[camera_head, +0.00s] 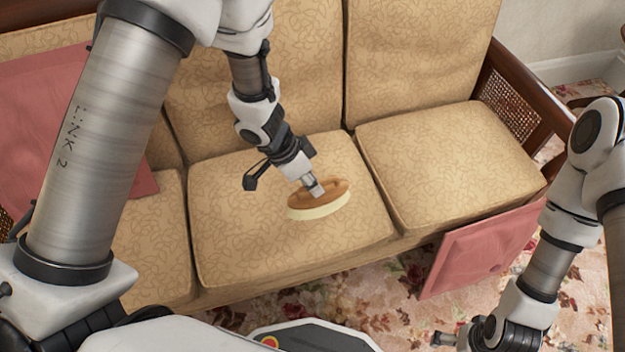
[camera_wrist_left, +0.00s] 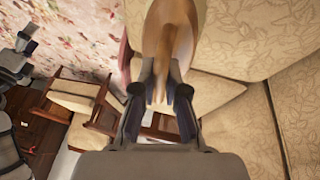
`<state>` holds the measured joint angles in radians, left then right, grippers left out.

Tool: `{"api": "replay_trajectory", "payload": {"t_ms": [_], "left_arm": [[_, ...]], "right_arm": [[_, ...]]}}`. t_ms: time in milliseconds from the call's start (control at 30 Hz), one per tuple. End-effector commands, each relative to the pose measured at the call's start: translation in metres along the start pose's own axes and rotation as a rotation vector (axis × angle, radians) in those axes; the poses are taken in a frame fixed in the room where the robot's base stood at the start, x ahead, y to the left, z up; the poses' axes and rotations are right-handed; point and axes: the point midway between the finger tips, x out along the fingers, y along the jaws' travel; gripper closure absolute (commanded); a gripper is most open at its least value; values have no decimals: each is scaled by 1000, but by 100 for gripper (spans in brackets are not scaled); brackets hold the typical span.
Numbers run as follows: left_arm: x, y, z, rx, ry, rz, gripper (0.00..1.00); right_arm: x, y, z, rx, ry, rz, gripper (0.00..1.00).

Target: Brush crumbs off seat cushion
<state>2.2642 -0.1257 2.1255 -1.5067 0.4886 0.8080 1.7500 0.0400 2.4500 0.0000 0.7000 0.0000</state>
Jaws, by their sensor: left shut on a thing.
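My left gripper (camera_head: 314,187) is shut on the wooden body of a brush (camera_head: 325,195) over the middle seat cushion (camera_head: 235,240). The brush is oval and brown with pale bristles facing down. I cannot tell whether the bristles touch the fabric. In the left wrist view, both fingers (camera_wrist_left: 161,92) of this gripper clasp the brush (camera_wrist_left: 168,35) from either side. The cushion is tan with a leafy pattern; I can make out no crumbs on it. My right arm is at the right edge of the head view, and its fingers do not show clearly.
The right seat cushion (camera_head: 450,165) is bare. A pink cloth (camera_head: 485,250) hangs at the sofa's front right, and another pink cloth (camera_head: 50,110) lies at the left. The wooden armrest (camera_head: 515,85) bounds the right side. A floral carpet (camera_head: 385,300) lies in front.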

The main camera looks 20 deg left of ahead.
Motion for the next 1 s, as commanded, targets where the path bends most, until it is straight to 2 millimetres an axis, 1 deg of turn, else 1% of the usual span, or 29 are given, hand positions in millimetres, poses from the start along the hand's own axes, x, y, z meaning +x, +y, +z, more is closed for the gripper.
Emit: {"api": "replay_trajectory", "payload": {"t_ms": [33, 100, 267, 700, 867, 1000], "left_arm": [[-8, 2, -3, -1, 0, 0, 100], [-12, 3, -5, -3, 0, 0, 100], [-18, 5, -7, -3, 0, -1, 100], [-18, 5, -7, -12, 2, -5, 100], [-18, 4, -5, -69, 15, -28, 100], [-18, 1, -1, -151, 31, -61, 100]], "right_arm": [[-10, 0, 0, 0, 0, 0, 0], [-16, 0, 0, 0, 0, 0, 0], [-24, 0, 0, 0, 0, 0, 0], [-24, 0, 0, 0, 0, 0, 0], [-24, 0, 0, 0, 0, 0, 0], [-24, 0, 0, 0, 1, 0, 0]]}}
